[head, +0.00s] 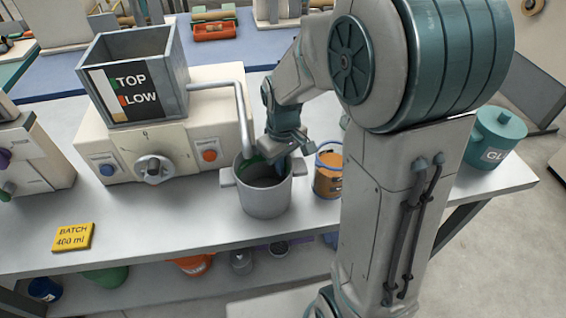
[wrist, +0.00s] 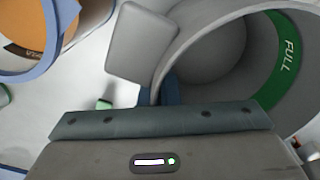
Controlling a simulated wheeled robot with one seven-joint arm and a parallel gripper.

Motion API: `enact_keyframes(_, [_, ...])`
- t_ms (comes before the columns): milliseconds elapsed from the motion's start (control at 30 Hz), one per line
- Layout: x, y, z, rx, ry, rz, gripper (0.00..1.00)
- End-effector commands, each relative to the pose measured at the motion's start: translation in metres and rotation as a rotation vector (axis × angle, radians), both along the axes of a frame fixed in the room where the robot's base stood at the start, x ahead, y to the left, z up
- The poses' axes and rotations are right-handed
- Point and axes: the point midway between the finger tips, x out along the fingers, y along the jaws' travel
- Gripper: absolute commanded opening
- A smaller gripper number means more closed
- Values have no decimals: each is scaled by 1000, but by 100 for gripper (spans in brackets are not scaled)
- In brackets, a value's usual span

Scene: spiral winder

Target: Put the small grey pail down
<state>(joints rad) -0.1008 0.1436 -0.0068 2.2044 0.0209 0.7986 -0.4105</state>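The small grey pail (head: 265,199) is upright at the bench, below the end of the bent pipe, with a flat lug on each side. I see no clear gap between its base and the bench top. My gripper (head: 283,160) points down at its right rear rim. In the wrist view, the pail (wrist: 160,82) fills the upper right, with a green FULL band (wrist: 283,60) inside and a lug (wrist: 141,42) at its left. My gripper (wrist: 170,95) appears shut on the rim beside that lug; its fingertips are mostly hidden.
The cream machine with a grey TOP/LOW hopper (head: 137,77) stands left behind the pail. A blue-rimmed orange-brown container (head: 327,181) is close on the right. A yellow BATCH card (head: 73,237) lies left. Bench between card and pail is clear. A teal pot (head: 493,137) stands far right.

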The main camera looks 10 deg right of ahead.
Motion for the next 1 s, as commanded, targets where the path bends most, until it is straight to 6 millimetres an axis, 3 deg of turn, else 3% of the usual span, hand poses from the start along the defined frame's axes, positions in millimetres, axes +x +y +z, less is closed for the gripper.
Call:
enact_keyframes(67, [0,0,-4,0,0,0,0])
enact_keyframes(167, [0,0,-3,0,1,0,24])
enact_keyframes(567, [0,0,6,0,-2,0,24])
enact_keyframes(1000, [1,-2,94,0,-4,-1,24])
